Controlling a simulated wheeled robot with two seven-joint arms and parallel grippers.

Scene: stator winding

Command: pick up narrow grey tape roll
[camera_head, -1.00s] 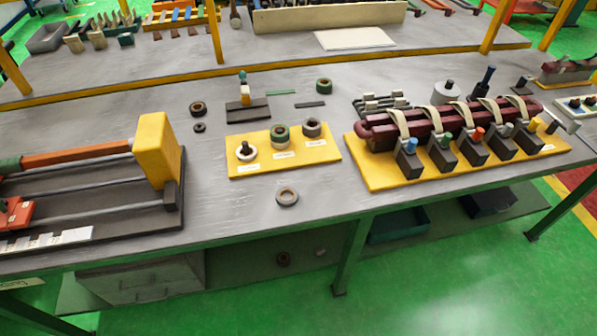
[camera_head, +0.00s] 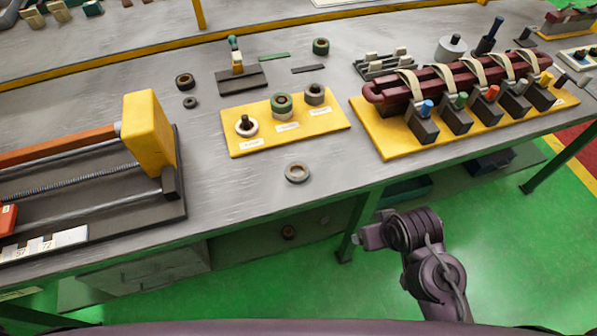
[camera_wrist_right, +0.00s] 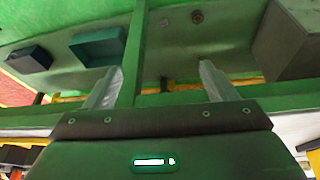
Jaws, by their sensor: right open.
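A narrow grey tape roll (camera_head: 297,172) lies flat and alone on the grey table near its front edge, in front of the yellow board (camera_head: 240,148). On the board stand a white roll (camera_head: 246,130), a green roll (camera_head: 281,106) and a thicker grey roll (camera_head: 314,96). My right arm shows in the head view at the lower right, in front of the table and apart from the narrow roll. My right gripper (camera_wrist_right: 160,82) is open and empty in the right wrist view, facing the space under the table. My left gripper is not in view.
A yellow-ended winding fixture (camera_head: 150,130) stands at the left. A yellow base (camera_head: 400,148) with a dark red coil (camera_head: 450,82) is at the right. Two dark rolls lie behind left, one larger (camera_head: 185,81). The tabletop around the narrow roll is clear.

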